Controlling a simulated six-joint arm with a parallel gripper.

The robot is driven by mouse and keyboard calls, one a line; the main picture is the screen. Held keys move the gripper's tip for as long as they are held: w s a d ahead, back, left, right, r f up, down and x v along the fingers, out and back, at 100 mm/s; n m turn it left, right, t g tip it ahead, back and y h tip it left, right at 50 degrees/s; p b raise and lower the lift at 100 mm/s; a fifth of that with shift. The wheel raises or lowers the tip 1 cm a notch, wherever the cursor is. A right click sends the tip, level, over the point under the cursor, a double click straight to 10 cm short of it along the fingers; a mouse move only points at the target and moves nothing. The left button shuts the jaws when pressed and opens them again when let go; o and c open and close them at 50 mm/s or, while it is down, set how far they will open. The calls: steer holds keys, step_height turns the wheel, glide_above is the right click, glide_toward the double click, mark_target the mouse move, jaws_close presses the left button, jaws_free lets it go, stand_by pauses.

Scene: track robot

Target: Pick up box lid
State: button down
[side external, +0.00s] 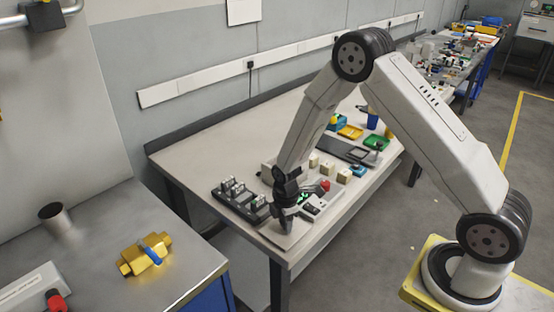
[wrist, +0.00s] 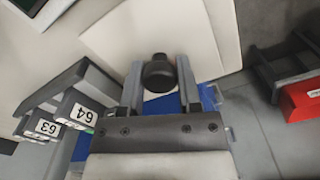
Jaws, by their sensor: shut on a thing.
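The box lid (wrist: 215,35) is a pale flat panel with a dark round knob (wrist: 159,72) in the wrist view. My gripper (wrist: 160,66) has one finger on each side of the knob and is shut on it. In the side external view my gripper (side external: 288,226) points down at the near end of the workbench. A pale flat plate, which looks like the lid (side external: 281,240), lies under the fingertips there. I cannot tell whether the lid is clear of the surface beneath it.
A dark rack with metal pieces (side external: 240,200) stands left of my gripper. A pale box with a red button (side external: 325,185) and several beige blocks stand to the right. Grey parts labelled 64 and 63 (wrist: 75,112) are close by. The bench's front edge is near.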

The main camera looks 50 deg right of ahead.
steer(key=shift+r, duration=0.2)
steer(key=shift+r, duration=0.9)
steer(key=s+r, duration=1)
steer(key=s, duration=0.4)
steer(key=shift+a+r, duration=0.35)
